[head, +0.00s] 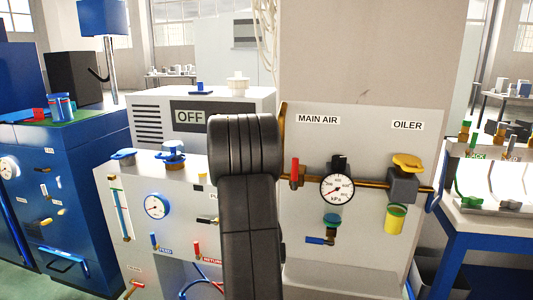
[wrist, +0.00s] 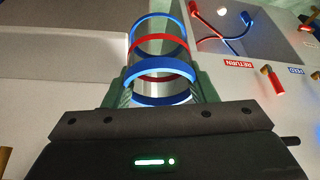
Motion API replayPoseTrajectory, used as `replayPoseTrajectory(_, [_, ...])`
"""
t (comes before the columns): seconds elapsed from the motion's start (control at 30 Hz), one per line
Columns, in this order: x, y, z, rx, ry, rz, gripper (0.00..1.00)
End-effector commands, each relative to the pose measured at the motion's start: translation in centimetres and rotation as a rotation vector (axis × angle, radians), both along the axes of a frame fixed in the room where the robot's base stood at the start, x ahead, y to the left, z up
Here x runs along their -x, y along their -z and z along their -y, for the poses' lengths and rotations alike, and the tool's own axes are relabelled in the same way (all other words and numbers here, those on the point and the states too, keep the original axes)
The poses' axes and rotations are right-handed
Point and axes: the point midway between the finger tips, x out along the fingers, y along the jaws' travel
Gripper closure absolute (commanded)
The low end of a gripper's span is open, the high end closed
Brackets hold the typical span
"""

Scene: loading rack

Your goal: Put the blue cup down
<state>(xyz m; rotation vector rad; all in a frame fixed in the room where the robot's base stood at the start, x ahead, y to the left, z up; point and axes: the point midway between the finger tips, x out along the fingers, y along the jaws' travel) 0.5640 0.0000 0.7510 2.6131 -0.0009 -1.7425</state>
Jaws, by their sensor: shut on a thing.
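In the wrist view, my gripper (wrist: 160,80) is shut on the blue cup (wrist: 160,47), a clear grey cylinder with blue and red bands. Its two dark green fingers lie on either side of the cup's near part. The far end of the cup sticks out beyond the fingertips. Pale panel surfaces lie behind it, and I cannot tell whether it touches them. In the head view, my dark arm hides the gripper and the held cup.
A blue cabinet (head: 62,190) with a green top stands at left, bearing a blue banded cylinder (head: 62,107). The MAIN AIR panel (head: 300,215) carries a gauge, valves and a yellow cup (head: 395,219). RETURN and FEED fittings (wrist: 268,82) stick out near the held cup. A blue-framed bench (head: 490,222) stands at right.

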Motion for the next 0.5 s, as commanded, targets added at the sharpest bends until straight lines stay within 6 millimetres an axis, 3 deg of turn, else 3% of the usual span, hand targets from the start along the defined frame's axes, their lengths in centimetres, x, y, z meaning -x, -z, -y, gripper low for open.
replayPoseTrajectory(0.03, [-0.2,-1.8,0.0,0.0,0.0,-0.001,0.72])
replayPoseTrajectory(0.1, [-0.3,-2.8,0.0,0.0,0.0,-0.002,0.72])
replayPoseTrajectory(0.5, [-1.2,-7.5,0.0,0.0,0.0,-0.003,0.72])
